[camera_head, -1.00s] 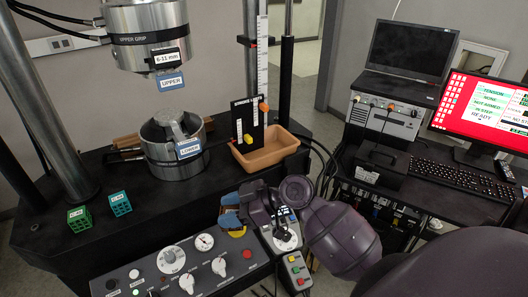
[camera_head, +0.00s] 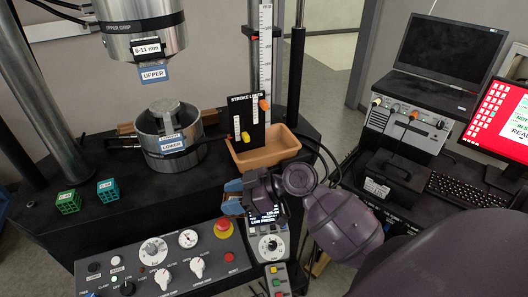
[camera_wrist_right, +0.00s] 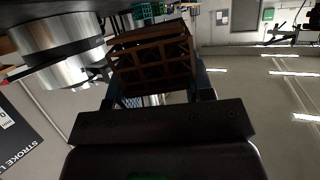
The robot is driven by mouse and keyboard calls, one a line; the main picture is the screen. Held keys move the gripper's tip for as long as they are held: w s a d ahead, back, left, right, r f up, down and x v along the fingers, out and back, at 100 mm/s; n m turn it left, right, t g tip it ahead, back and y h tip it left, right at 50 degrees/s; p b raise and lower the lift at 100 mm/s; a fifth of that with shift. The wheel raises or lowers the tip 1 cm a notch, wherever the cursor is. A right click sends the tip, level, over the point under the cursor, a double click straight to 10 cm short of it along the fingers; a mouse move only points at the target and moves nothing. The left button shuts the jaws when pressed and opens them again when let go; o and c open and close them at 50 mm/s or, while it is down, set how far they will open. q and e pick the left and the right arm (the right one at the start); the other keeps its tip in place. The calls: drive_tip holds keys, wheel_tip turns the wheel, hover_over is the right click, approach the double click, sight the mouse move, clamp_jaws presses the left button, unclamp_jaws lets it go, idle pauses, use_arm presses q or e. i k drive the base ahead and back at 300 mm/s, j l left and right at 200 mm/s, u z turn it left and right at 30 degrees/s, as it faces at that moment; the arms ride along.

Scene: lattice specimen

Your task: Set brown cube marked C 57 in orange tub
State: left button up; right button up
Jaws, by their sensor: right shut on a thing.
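The orange tub (camera_head: 285,150) stands on the black machine table, to the right of the lower grip. My right gripper (camera_head: 233,197) is in front of the tub and nearer to me, with its blue fingers pointing left. In the right wrist view it is shut on a brown lattice cube (camera_wrist_right: 152,62), which looks tilted there. The cube's marking cannot be read, and in the head view my gripper and wrist mostly hide it. I cannot see my left gripper.
A green cube (camera_head: 68,202) and a teal cube (camera_head: 108,191) sit at the table's left. The lower grip (camera_head: 168,140) stands left of the tub. A black stroke-limits plate (camera_head: 247,122) rises at the tub. The control panel (camera_head: 165,265) lies in front.

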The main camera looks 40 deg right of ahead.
sight(266, 160)
drive_tip(key=l+u, duration=0.3)
drive_tip(key=l, duration=0.4)
drive_tip(key=k+l+u, duration=0.1)
drive_tip(key=l+u, duration=0.2)
drive_tip(key=l, duration=0.35)
